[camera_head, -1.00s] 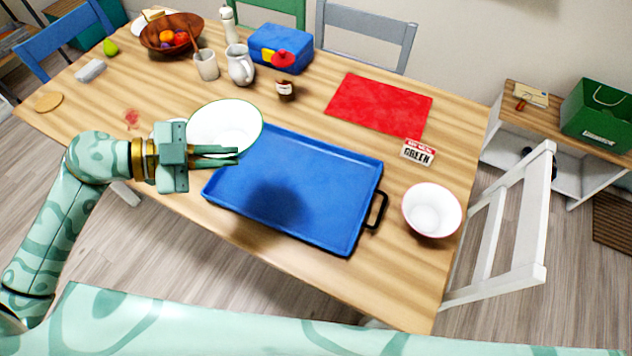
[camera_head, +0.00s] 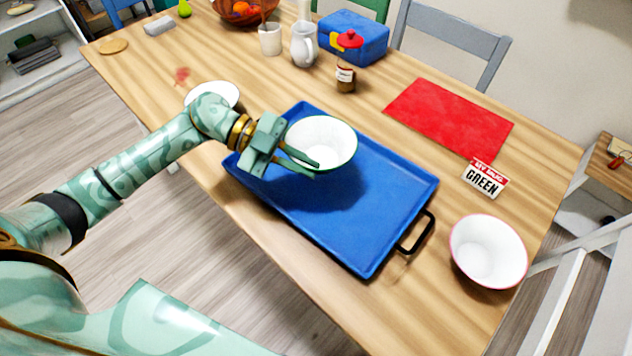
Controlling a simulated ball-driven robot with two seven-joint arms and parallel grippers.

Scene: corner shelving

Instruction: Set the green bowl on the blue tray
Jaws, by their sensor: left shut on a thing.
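The green bowl (camera_head: 324,138), white inside with a green rim, is over the far left part of the blue tray (camera_head: 365,250). My left gripper (camera_head: 300,163) is shut on the bowl's near left side. A dark shadow lies on the tray below and right of the bowl, and the bowl looks to be held above the tray; the exact gap is hard to tell. The tray lies flat on the wooden table with a black handle at its right end, and its floor is otherwise bare. My right gripper is not in view.
A white bowl with a pink rim (camera_head: 487,251) stands right of the tray. A "GREEN" sign (camera_head: 484,180) and red mat (camera_head: 450,120) lie behind it. A white dish (camera_head: 212,94) is left of the tray. A jar (camera_head: 345,78), pitcher (camera_head: 304,45) and blue box (camera_head: 352,37) stand behind.

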